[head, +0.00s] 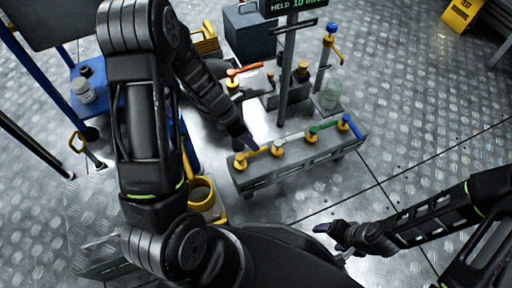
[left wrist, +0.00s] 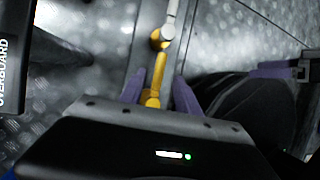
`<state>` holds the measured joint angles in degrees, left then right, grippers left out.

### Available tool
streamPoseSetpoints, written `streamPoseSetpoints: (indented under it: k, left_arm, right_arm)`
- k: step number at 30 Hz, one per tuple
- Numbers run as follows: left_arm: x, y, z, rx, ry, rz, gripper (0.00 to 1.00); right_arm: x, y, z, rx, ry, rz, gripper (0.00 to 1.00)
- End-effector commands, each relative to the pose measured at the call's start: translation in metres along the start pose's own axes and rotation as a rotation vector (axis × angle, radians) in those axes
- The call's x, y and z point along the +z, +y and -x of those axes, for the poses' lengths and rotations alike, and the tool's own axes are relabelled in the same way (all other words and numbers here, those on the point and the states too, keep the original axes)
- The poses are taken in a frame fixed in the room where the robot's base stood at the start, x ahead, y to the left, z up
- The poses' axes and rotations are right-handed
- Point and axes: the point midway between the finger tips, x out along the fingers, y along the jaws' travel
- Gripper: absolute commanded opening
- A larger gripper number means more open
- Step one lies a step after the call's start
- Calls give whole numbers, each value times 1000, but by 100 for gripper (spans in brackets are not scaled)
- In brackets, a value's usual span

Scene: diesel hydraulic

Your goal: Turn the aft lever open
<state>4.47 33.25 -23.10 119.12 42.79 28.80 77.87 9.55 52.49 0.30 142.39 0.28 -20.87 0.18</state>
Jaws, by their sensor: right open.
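A grey manifold (head: 295,168) on the deck carries a row of valves with yellow, white, green and blue levers. The yellow lever (head: 258,152) is at its left end, the white lever (head: 293,137) beside it, then the green lever (head: 326,126) and blue lever (head: 354,130). No readable label shows which is aft. My left gripper (head: 247,142) is at the yellow lever. In the left wrist view its purple fingers (left wrist: 160,88) are apart, one each side of the yellow lever (left wrist: 153,93), with a gap at the right. My right gripper (head: 336,231) is open and empty, before the manifold.
A post with a display (head: 291,8) stands behind the manifold. An orange-red lever (head: 245,69) and a blue-topped pipe (head: 328,50) are behind. A sign reading OVERBOARD (left wrist: 5,70) shows in the left wrist view. A blue cart (head: 90,95) stands left.

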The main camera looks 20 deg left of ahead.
Motion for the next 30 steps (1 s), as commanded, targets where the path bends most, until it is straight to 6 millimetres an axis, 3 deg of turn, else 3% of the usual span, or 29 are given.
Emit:
streamPoseSetpoints:
  k: [1, 7, 19, 30]
  left_arm:
    - [-2, 1, -13, -1, 1, -1, 39]
    - [-2, 1, -41, -1, 2, -1, 39]
    - [0, 0, -48, 1, 0, -1, 39]
    - [0, 0, -48, 1, 0, -1, 9]
  right_arm:
    - [-1, 3, -9, 0, 3, -1, 71]
    - [-3, 8, -23, 1, 12, -2, 71]
    - [-4, 8, -26, 1, 15, -2, 71]
    - [-4, 8, -26, 1, 15, -2, 71]
